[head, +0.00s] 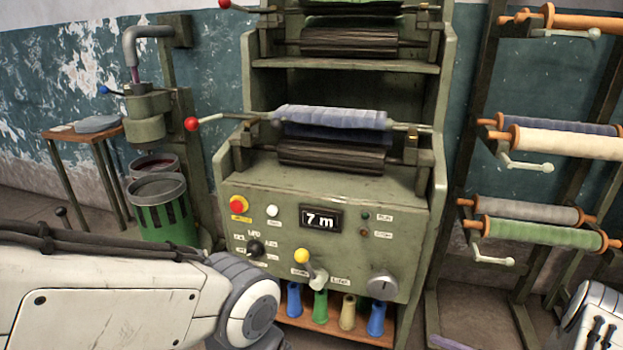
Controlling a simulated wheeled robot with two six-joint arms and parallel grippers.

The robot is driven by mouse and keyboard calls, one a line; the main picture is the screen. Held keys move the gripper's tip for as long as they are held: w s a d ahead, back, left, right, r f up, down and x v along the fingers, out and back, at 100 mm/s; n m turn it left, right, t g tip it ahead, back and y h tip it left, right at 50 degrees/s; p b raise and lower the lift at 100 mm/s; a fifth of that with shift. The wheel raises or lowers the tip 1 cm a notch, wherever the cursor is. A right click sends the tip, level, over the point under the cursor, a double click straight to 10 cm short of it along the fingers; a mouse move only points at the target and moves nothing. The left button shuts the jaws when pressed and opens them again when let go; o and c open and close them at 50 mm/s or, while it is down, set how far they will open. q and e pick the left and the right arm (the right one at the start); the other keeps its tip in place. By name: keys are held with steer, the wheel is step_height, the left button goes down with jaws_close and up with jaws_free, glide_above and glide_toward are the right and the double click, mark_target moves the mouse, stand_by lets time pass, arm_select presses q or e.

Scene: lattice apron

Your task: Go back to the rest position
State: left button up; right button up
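My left arm (110,295) reaches in from the left along the bottom edge, in front of the lower left of a green machine (345,225). It shows up to a rounded grey and white joint (250,305); the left gripper itself is out of the picture. Part of my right arm (592,322) shows in the bottom right corner. The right gripper is also out of the picture. Whether either gripper holds anything cannot be seen.
A rack of fabric rolls (545,233) stands right; a green bin (162,208) and small table (85,130) stand left.

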steer(key=s+a+r+n+g+h, duration=0.1)
steer(key=a+r+n+g+h, duration=0.35)
steer(key=a+g, duration=0.25)
steer(key=s+a+r+n+g+h, duration=0.1)
steer(key=a+r+n+g+h, duration=0.25)
steer(key=a+n+g, duration=0.3)
steer(key=s+a+r+n+t+h, duration=0.3)
steer(key=s+a+n+t+h, duration=0.15)
steer(key=s+n+h, duration=0.35)
steer(key=s+a+r+n+t+h, duration=0.3)
steer(key=s+a+n+t+h, duration=0.15)
steer(key=n, duration=0.45)
step_height(320, 180, up, 29)
steer(key=p, duration=2.9)
steer(key=shift+s+r+g, duration=0.2)
steer(key=shift+g, duration=0.25)
